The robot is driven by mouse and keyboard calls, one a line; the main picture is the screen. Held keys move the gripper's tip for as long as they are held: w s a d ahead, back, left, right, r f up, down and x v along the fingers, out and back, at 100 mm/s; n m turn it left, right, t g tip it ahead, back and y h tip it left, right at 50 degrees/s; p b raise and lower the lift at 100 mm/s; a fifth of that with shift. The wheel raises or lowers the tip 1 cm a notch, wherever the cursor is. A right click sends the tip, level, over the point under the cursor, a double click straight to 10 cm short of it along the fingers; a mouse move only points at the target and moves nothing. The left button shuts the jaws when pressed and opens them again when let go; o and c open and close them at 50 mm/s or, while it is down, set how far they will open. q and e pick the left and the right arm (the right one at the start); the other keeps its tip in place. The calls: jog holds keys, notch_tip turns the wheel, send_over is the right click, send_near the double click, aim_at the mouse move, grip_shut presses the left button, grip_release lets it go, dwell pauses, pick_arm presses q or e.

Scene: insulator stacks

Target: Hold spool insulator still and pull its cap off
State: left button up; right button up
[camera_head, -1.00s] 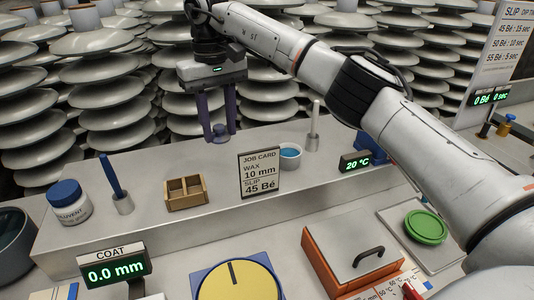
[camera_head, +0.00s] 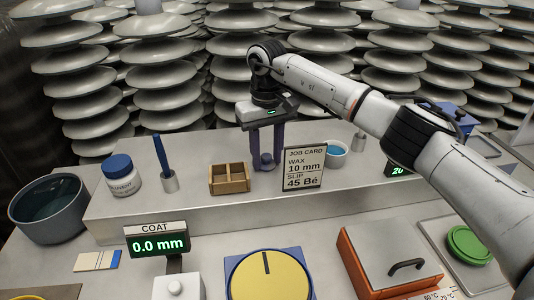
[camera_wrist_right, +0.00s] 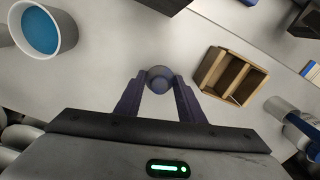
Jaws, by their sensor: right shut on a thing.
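My right gripper (camera_head: 266,163) points down at the back shelf, between the wooden box and the job card. Its two purple fingers are shut on a small dark purple round piece (camera_head: 266,159), which also shows between the fingertips in the right wrist view (camera_wrist_right: 158,79). I cannot tell whether this piece is the spool insulator, its cap or both together. It looks at or just above the shelf top; contact is not clear. My left gripper is not in view.
On the back shelf (camera_head: 120,215) stand a wooden box (camera_head: 230,178), a job card (camera_head: 304,168), a blue-filled cup (camera_head: 336,154), a solvent jar (camera_head: 122,178) and a brush holder (camera_head: 169,182). A yellow dial (camera_head: 268,280) and a brown lidded box (camera_head: 385,265) are in front.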

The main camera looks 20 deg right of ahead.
jog(key=shift+f, duration=0.15)
jog(key=o, duration=1.2)
